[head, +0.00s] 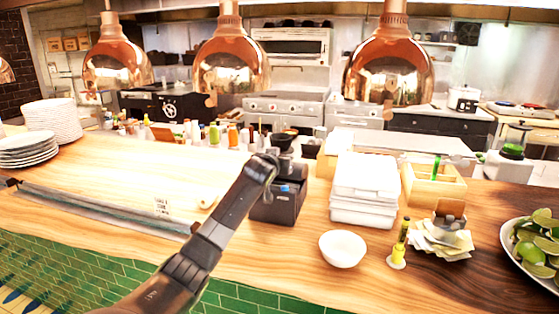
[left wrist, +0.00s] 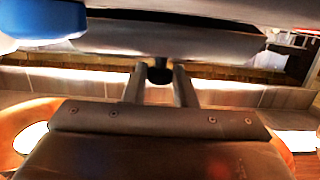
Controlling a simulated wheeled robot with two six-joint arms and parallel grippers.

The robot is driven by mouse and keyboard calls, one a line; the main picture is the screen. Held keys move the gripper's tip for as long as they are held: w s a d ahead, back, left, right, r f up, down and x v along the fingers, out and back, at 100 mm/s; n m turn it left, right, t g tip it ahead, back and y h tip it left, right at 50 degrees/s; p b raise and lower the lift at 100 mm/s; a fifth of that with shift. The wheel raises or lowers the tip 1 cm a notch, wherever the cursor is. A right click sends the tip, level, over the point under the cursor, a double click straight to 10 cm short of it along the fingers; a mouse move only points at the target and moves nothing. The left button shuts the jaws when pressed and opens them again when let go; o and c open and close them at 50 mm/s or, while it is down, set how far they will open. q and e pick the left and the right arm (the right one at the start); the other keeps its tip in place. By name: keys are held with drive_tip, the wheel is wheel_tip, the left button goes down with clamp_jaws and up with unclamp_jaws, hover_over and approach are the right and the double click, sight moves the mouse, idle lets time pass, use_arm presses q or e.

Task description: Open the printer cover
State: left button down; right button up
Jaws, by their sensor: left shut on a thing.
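The printer (head: 277,210) is a small dark box on the wooden counter, left of the white containers. A grey upper part (head: 294,170), which looks like its cover, shows behind my gripper, with a bit of blue below it. My left gripper (head: 272,160) is at the top of the printer and hides part of it. In the left wrist view the two fingers (left wrist: 160,80) are shut on a small dark piece (left wrist: 160,72) below a wide grey part. I cannot tell how far the cover is raised. My right gripper is not in view.
White stacked containers (head: 364,190) stand right of the printer, with a white bowl (head: 342,249) in front. A bill spike with papers (head: 441,240) and a plate of limes (head: 535,245) are further right. Copper lamps (head: 231,70) hang above. The counter left of the printer is mostly clear.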

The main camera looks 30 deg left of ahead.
use_arm(q)
drive_tip(key=c, duration=1.2)
unclamp_jaws()
drive_tip(key=shift+w, duration=0.1)
drive_tip(key=shift+s+d, duration=0.2)
drive_tip(key=shift+s, duration=0.5)
drive_tip(key=b+v, duration=0.1)
drive_tip(key=v, duration=0.4)
drive_tip(key=b+v, duration=0.1)
drive_tip(key=v, duration=0.4)
drive_tip(key=b+v, duration=0.1)
drive_tip(key=v, duration=0.5)
drive_tip(key=shift+d+r, duration=0.1)
drive_tip(key=shift+r, duration=0.2)
drive_tip(key=shift+w, duration=0.1)
